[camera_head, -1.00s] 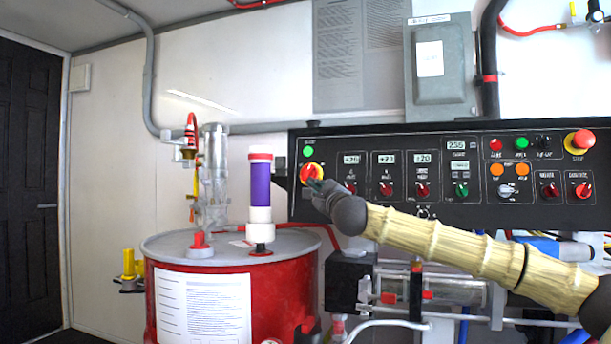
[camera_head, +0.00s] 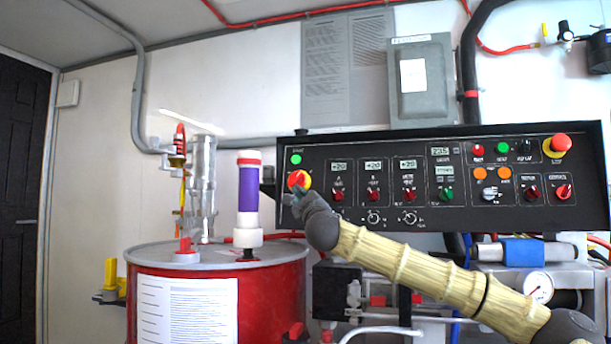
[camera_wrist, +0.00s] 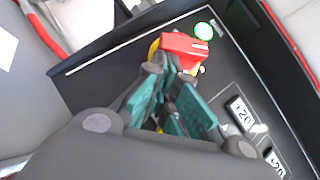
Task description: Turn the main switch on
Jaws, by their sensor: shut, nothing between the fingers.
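The main switch (camera_head: 299,180), a red knob on a yellow plate, sits at the left end of the black control panel (camera_head: 330,215). In the wrist view the red knob (camera_wrist: 186,47) shows just beyond my fingertips, with yellow at its side. My gripper (camera_head: 298,194) is at the lower edge of the switch, its green-padded fingers shut with nothing between them. In the wrist view my gripper (camera_wrist: 170,72) covers part of the switch. The fingertips look very close to the knob; I cannot tell whether they touch. A green light (camera_head: 296,159) is just above the switch.
A red drum (camera_head: 285,285) with a purple-and-white cylinder (camera_head: 248,190) stands left of the panel. Several other knobs and displays fill the panel to the right. A red emergency button (camera_head: 560,142) is at its far right. A grey box (camera_head: 422,100) hangs above.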

